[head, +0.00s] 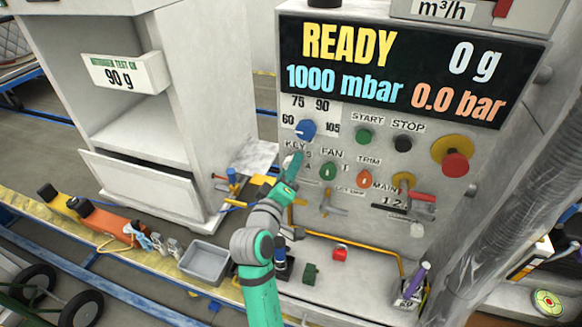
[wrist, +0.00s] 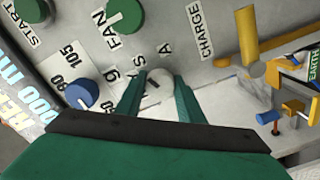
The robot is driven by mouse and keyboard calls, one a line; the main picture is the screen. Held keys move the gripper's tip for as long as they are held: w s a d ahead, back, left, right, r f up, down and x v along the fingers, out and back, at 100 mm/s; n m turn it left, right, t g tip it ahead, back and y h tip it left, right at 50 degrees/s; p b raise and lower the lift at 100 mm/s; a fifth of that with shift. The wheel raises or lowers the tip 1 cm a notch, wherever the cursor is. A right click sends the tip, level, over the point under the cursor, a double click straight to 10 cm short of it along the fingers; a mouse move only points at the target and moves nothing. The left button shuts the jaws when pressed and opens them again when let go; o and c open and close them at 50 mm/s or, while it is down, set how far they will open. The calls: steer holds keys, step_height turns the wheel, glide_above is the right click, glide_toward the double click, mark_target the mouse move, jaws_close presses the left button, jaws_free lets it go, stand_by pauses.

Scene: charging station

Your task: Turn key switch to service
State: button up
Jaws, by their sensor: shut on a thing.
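The key switch (wrist: 157,92) is a small pale grey round knob on the panel, seen between my fingertips in the wrist view. My gripper (wrist: 158,81) has one finger on each side of it and is shut on it. In the head view my gripper (head: 293,163) reaches the panel just below the KEY label and hides the switch. The letters around the switch are partly covered by the fingers, so I cannot tell which position it points to.
A blue dial (head: 305,129) sits just above my gripper. The green FAN knob (head: 328,171) and orange TRIM knob (head: 365,179) are to the right. A yellow-handled valve (head: 403,181) and red lever (head: 422,197) stick out farther right. A grey tray (head: 205,262) lies lower left.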

steer(key=shift+n, duration=0.6)
steer(key=o, duration=1)
steer(key=shift+o, duration=0.2)
steer(key=v, duration=1)
steer(key=shift+s+a, duration=0.15)
steer(key=shift+s, duration=0.25)
